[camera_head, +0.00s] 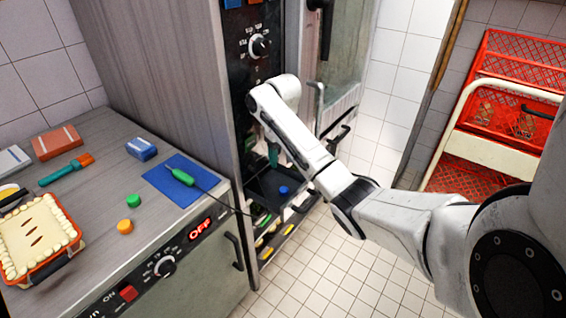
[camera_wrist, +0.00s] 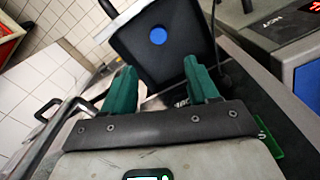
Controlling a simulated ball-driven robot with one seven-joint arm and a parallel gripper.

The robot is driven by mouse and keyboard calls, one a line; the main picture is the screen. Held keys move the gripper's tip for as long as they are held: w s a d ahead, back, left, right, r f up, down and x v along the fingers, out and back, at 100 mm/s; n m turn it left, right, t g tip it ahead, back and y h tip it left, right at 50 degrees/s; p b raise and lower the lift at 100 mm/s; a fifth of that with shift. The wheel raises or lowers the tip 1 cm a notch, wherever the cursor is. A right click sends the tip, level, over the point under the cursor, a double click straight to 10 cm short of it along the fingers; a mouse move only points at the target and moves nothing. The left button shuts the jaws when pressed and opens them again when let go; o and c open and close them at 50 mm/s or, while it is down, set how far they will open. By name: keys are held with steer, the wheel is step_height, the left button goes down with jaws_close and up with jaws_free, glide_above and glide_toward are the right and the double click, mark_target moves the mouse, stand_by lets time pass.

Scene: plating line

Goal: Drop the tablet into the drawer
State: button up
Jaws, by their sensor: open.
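A small round blue tablet (camera_head: 284,190) lies in the open dark drawer (camera_head: 264,187) of the tall cabinet. In the wrist view the blue tablet (camera_wrist: 158,36) rests on the flat dark floor of the drawer (camera_wrist: 131,46), apart from my fingers. My gripper (camera_wrist: 161,84) is open, its two green fingers spread with nothing between them. In the head view my gripper (camera_head: 273,156) is partly hidden by my arm and hangs near the drawer.
The counter holds a green round piece (camera_head: 133,200), an orange one (camera_head: 125,227), a green-handled tool on a blue mat (camera_head: 160,182) and a pie (camera_head: 38,238). A cabinet door (camera_head: 345,55) stands behind my arm. Red crates (camera_head: 510,125) are at right. Tiled floor (camera_head: 310,280) is clear.

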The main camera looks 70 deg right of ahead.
steer(key=shift+r, duration=0.55)
steer(key=w+a+f+n+t+y, duration=0.15)
steer(key=a+f, duration=0.35)
steer(key=a, duration=0.8)
steer(key=w+a+f+n, duration=0.2)
steer(key=a+f, duration=0.3)
steer(key=a, duration=0.7)
steer(key=s+a+f, duration=0.3)
steer(key=s+a, duration=0.2)
steer(key=a, duration=0.3)
steer(key=s+a+n+h, duration=0.1)
steer(key=s+a+n, duration=0.2)
steer(key=s, duration=1.3)
steer(key=shift+s+f+h, duration=0.2)
steer(key=shift+f+h, duration=0.1)
steer(key=shift+h, duration=0.05)
steer(key=shift+a+g, duration=0.15)
steer(key=shift+g, duration=0.1)
